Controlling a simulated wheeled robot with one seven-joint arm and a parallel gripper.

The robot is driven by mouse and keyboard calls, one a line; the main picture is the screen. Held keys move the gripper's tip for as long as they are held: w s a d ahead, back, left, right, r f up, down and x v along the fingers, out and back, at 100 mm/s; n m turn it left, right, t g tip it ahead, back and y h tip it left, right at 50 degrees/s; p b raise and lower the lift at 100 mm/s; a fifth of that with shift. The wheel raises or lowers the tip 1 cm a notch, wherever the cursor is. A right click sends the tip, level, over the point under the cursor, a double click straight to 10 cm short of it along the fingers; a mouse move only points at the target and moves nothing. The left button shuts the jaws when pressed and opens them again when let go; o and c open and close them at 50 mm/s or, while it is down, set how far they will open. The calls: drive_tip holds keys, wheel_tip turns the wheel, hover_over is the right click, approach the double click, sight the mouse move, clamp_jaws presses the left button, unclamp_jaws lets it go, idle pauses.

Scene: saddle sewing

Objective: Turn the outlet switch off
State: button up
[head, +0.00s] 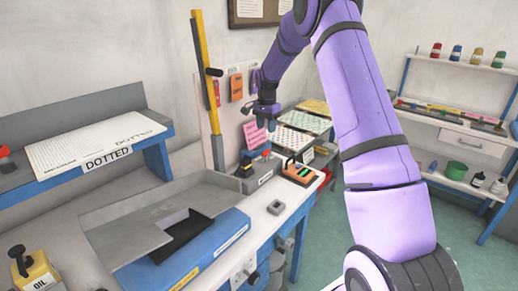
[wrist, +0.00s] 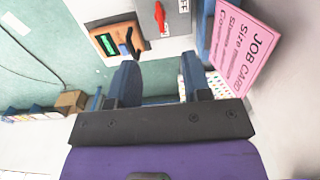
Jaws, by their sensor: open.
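In the head view a small red part (head: 266,154) shows on a grey box (head: 258,178) at the bench's back corner, which looks like the same switch. My gripper (head: 266,120) hangs above that box, apart from it. In the wrist view its two blue fingers (wrist: 160,85) are spread with nothing between them, and the red lever lies beyond them.
A pink job card (wrist: 246,42) stands close to the right finger in the wrist view. A yellow post (head: 207,80) rises left of my gripper. Sheet-covered racks (head: 300,122) stand behind.

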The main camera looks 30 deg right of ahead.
sight(266, 156)
wheel_tip(266, 156, down, 11)
drive_tip(key=shift+r, duration=0.1)
idle(0.4)
drive_tip(key=shift+c, duration=0.3)
clamp_jaws()
